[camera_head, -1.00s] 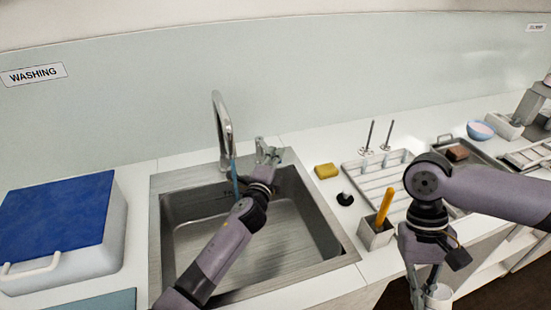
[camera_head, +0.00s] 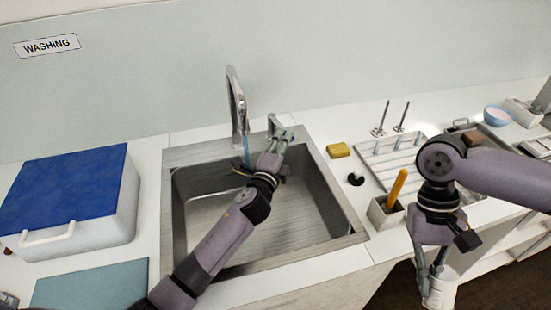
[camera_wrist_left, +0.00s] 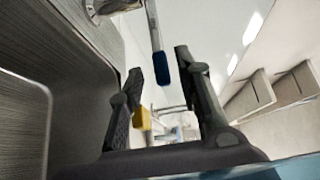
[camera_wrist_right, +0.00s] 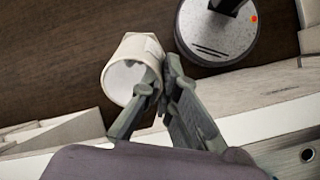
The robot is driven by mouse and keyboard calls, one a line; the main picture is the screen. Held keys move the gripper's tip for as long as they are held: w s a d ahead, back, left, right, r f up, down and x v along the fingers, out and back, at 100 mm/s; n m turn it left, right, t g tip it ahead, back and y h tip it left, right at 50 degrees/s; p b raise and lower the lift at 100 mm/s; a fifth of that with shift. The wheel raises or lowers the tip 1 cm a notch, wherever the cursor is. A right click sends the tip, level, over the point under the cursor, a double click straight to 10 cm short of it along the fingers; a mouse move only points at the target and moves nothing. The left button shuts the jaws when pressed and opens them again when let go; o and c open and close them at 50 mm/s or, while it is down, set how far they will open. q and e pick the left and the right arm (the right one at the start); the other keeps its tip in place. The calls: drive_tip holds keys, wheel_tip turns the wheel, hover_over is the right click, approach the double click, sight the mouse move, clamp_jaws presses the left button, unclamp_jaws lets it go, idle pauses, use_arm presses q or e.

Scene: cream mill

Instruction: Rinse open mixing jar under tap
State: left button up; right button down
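The white open mixing jar (camera_head: 441,289) hangs at the lower right, in front of the counter. My right gripper (camera_head: 432,280) is shut on its wall. In the right wrist view the jar (camera_wrist_right: 128,72) is tilted with its open mouth towards the camera, one finger at its rim. The curved metal tap (camera_head: 237,105) stands behind the sink (camera_head: 340,215). A thin blue part (camera_head: 247,152) shows below its spout. My left gripper (camera_head: 280,130) is open over the back right of the sink. In the left wrist view a blue-tipped rod (camera_wrist_left: 161,68) shows between the fingers; contact is unclear.
A blue-lidded white box (camera_head: 65,195) and a teal mat (camera_head: 92,286) are left of the sink. Right of it are a yellow sponge (camera_head: 339,150), a small black object (camera_head: 356,179), a holder (camera_head: 384,217) with a yellow-handled tool and a rack (camera_head: 400,160).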

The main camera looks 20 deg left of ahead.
use_arm(q)
drive_tip(key=s, duration=0.7)
drive_tip(key=shift+s+a, duration=0.15)
drive_tip(key=shift+s, duration=0.25)
drive_tip(key=shift+r, duration=0.1)
